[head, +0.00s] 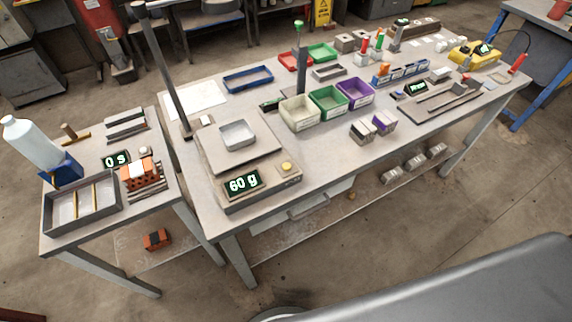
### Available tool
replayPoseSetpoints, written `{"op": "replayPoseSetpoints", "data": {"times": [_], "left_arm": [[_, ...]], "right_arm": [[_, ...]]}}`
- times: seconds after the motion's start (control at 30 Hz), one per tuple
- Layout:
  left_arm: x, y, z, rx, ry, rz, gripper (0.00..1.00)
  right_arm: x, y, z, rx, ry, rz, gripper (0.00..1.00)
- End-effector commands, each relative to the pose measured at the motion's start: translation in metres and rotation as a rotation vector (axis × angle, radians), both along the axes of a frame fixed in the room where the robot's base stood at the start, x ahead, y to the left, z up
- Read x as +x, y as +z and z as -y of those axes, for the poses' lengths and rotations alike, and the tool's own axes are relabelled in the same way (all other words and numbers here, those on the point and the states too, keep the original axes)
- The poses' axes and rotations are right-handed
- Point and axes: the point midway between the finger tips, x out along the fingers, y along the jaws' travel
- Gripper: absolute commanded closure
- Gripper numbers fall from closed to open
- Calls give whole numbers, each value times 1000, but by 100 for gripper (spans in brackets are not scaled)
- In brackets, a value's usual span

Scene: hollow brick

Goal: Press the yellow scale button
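The scale (215,180) stands on the left end of the long grey table, with a small grey metal tray (237,134) on its weighing plate. Its display (243,182) reads 60 g in light green digits. The round yellow scale button (287,167) sits on the scale's front panel, right of the display. Nothing covers it. Neither of my grippers shows in the head view.
Cream, green and purple bins (299,113) stand right of the scale, with small blocks (366,131) before them. A dark upright post (166,70) rises behind the scale. A side table (85,222) at left holds a bottle, orange bricks and a timer.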

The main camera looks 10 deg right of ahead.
Motion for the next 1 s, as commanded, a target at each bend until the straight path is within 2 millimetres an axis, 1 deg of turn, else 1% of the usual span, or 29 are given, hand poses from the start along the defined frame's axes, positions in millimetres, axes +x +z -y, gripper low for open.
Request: {"op": "replayPoseSetpoints", "data": {"times": [0.03,0.13,0.17,1.0], "left_arm": [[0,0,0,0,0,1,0],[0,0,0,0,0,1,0],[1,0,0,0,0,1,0],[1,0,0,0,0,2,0]], "right_arm": [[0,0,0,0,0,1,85],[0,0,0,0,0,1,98],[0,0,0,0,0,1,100],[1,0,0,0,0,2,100]]}}
